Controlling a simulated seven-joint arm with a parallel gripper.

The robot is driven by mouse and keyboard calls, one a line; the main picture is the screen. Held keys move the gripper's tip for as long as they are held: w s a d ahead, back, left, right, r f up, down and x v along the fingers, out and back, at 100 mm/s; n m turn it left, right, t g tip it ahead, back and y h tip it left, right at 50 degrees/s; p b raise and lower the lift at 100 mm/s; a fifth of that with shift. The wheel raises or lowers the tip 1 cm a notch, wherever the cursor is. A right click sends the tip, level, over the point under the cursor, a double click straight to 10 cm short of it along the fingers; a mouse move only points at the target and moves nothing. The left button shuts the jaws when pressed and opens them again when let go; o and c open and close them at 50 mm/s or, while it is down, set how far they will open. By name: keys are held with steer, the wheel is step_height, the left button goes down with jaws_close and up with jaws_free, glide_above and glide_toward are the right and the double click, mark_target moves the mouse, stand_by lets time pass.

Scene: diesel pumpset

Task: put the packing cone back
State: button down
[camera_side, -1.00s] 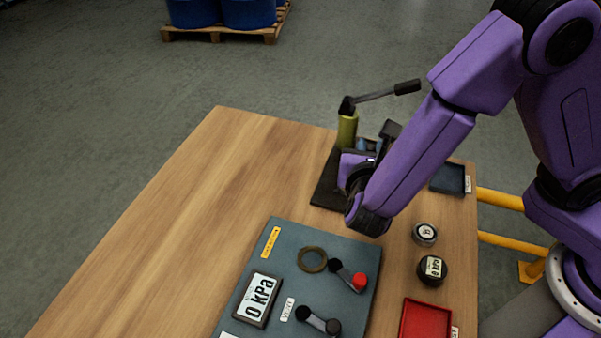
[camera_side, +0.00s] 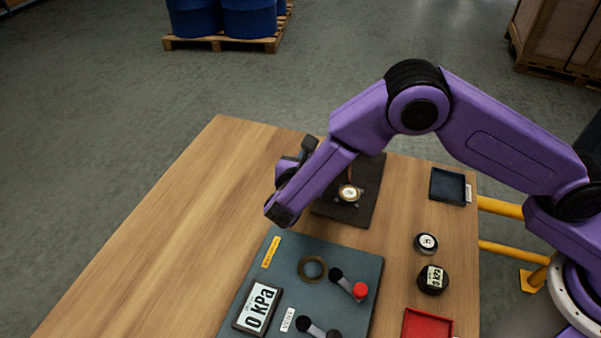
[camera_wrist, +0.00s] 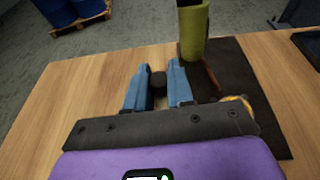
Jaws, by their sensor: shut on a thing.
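My gripper's blue fingers show in the wrist view (camera_wrist: 158,88), closed on a small black rounded piece (camera_wrist: 158,79). I take it for the packing cone; only its end shows, so its full shape is unclear. The fingers are left of a yellow-green pump cylinder (camera_wrist: 194,35) and apart from it. In the side view my wrist hangs left of the dark base plate (camera_side: 349,213); my arm hides the fingers, the held piece and the cylinder there.
A brass-rimmed round part (camera_side: 350,193) sits on the plate. The grey panel (camera_side: 290,250) in front carries a ring (camera_side: 312,269), levers and a kPa display (camera_side: 258,303). A dark tray (camera_side: 448,186) and red tray (camera_side: 428,325) are right. The left tabletop (camera_side: 180,230) is bare.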

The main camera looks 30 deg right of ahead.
steer(key=w+f, duration=0.1)
steer(key=w+a+f, duration=0.1)
steer(key=f, duration=0.1)
steer(key=shift+w+a+f, duration=0.1)
steer(key=shift+w+a, duration=0.05)
steer(key=shift+w, duration=0.05)
steer(key=shift+w+f, duration=0.1)
steer(key=shift+f, duration=1.55)
steer(key=shift+f, duration=0.1)
steer(key=c, duration=1)
jaws_free()
steer(key=shift+s+a+r, duration=0.2)
steer(key=shift+a, duration=0.05)
steer(key=v, duration=1.1)
steer(key=shift+s, duration=0.2)
steer(key=shift+r, duration=0.15)
